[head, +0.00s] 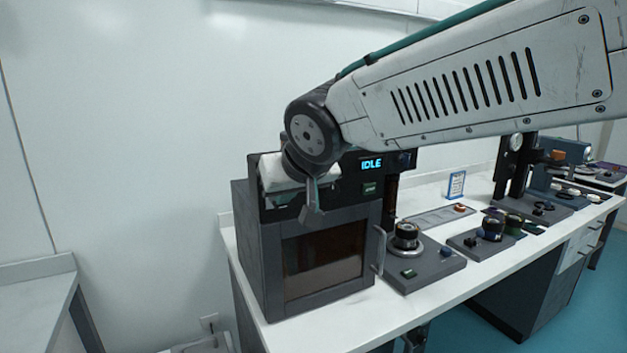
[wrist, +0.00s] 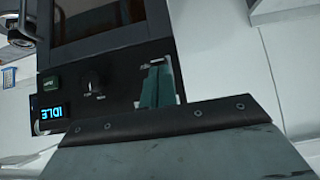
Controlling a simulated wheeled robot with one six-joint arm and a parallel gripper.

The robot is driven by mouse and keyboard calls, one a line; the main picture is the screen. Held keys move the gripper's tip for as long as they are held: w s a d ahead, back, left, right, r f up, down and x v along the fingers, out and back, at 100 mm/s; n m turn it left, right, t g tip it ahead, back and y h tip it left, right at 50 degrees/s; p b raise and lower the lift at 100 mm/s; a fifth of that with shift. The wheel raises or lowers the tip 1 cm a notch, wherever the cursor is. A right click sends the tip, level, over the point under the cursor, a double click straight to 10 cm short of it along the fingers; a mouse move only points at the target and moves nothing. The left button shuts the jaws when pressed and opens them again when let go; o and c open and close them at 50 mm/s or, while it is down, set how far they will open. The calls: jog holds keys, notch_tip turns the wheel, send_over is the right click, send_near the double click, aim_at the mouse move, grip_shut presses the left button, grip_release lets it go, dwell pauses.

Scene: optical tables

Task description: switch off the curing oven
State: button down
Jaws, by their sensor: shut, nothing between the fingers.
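The curing oven (head: 262,262) is a dark grey box on the white bench, with its brown-windowed door shut. Its blue display (head: 372,163) reads IDLE, and a small green-lettered button (head: 370,188) sits below it. In the wrist view, the panel appears upside down, with the display (wrist: 51,113), the button (wrist: 50,82) and a black dial knob (wrist: 93,82). My gripper (head: 312,206) is shut and empty in front of the panel's left part. In the wrist view, its teal fingers (wrist: 159,86) are beside the knob; contact with the panel cannot be told. My wrist hides part of the panel.
A door handle (head: 379,250) stands out at the oven's right. A grey unit with a round metal-ringed top (head: 407,237) stands right of the oven, with several other instruments farther along the bench. A plain wall is at the left.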

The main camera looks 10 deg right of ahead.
jog(key=shift+s+f, duration=0.25)
jog(key=shift+f, duration=0.4)
jog(key=shift+w+r, duration=0.1)
jog(key=shift+w, duration=0.05)
jog(key=shift+w+r, duration=0.3)
jog(key=shift+w, duration=0.3)
jog(key=shift+r, duration=0.1)
jog(key=s+d+r, duration=0.2)
jog(key=s+r, duration=0.3)
jog(key=s, duration=0.6)
jog(key=shift+s+d+r, duration=0.2)
jog(key=shift+d+r, duration=0.1)
jog(key=shift+r, duration=0.1)
